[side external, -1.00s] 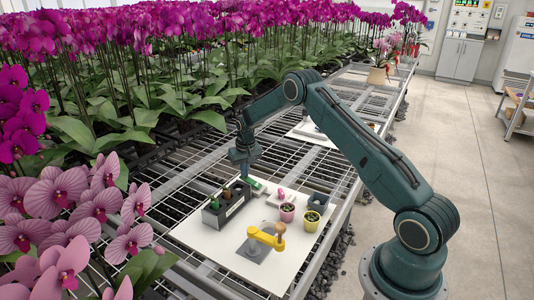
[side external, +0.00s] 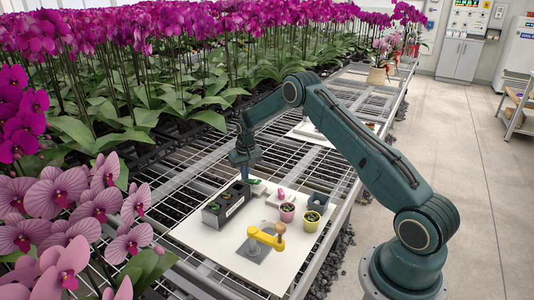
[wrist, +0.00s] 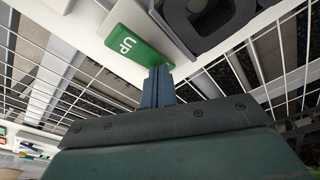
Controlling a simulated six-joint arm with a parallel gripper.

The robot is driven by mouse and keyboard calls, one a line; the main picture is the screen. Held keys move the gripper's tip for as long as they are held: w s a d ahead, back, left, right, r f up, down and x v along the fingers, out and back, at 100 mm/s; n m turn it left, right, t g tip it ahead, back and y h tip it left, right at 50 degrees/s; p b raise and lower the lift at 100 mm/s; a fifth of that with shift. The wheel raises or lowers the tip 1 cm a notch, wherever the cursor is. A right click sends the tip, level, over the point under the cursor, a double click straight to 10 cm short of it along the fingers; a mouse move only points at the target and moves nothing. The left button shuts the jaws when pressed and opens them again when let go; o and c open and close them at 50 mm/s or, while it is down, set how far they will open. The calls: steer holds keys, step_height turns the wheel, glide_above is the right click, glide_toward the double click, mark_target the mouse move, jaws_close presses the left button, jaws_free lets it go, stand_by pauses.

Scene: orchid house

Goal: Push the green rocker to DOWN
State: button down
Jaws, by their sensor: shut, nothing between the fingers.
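The green rocker (wrist: 138,46) shows in the wrist view at the top, with white "UP" lettering on its visible face. It sits by the edge of a white surface, and in the side view the green rocker (side external: 257,187) is small, at the far side of the white board. My gripper (wrist: 158,72) is shut and empty, with its fingertips at or very near the rocker's lower right end; I cannot tell whether they touch. In the side view my gripper (side external: 246,177) points down just left of the rocker. The rocker's exact tilt is too small to tell.
A dark planter box (side external: 226,213) stands left of the rocker.

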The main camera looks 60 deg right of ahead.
steer(key=shift+r, duration=0.15)
step_height(320, 180, up, 7)
stand_by(1.0)
